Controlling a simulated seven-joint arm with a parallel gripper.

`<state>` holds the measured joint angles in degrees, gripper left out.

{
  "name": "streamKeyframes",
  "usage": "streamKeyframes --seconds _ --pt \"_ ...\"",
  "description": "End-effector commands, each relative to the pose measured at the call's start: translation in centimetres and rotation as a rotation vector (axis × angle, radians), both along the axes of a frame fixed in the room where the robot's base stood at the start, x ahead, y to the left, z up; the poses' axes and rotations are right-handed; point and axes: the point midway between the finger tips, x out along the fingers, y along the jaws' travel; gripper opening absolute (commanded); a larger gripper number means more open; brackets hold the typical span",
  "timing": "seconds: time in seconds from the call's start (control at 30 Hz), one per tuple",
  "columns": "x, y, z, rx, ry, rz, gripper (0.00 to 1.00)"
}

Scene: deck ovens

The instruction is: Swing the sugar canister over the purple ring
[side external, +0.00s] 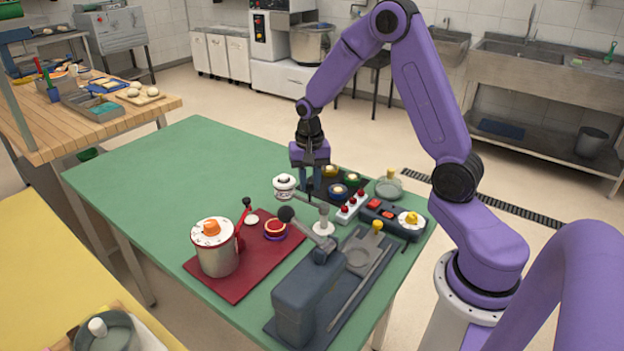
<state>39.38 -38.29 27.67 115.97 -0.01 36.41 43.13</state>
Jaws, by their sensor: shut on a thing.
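A small white canister with red marking (284,187), which looks like the sugar canister, hangs above the table just left of my gripper. A thin arm seems to join it to a white-based post (323,229) on its right. My gripper (310,188) points down with its fingers close together, shut on what looks like a small dark handle of that arm; the fingers partly hide it. The purple ring (275,236) lies on the red mat (236,287), around or under a red cup (275,226). In the picture the canister is above and slightly right of the ring, not clearly over it.
A grey press (306,294) with a black-knobbed lever stands in front. Coloured jars and a control box (391,219) are right of my gripper. The green table's left is clear.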

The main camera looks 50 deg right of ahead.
Motion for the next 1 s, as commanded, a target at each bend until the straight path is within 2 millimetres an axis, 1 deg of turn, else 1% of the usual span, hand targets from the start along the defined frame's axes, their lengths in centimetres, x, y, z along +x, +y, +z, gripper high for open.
streamKeyframes --seconds 0.3,0.6,0.8,1.0 --pt "-0.2 1.4 0.1 0.000 -0.001 0.302 0.00" --pt "-0.7 2.4 0.1 0.000 -0.002 0.557 0.00" --pt "-1.0 2.8 0.1 0.000 -0.002 0.679 0.00" --pt "-1.2 3.1 0.1 -0.001 -0.003 0.753 0.00"
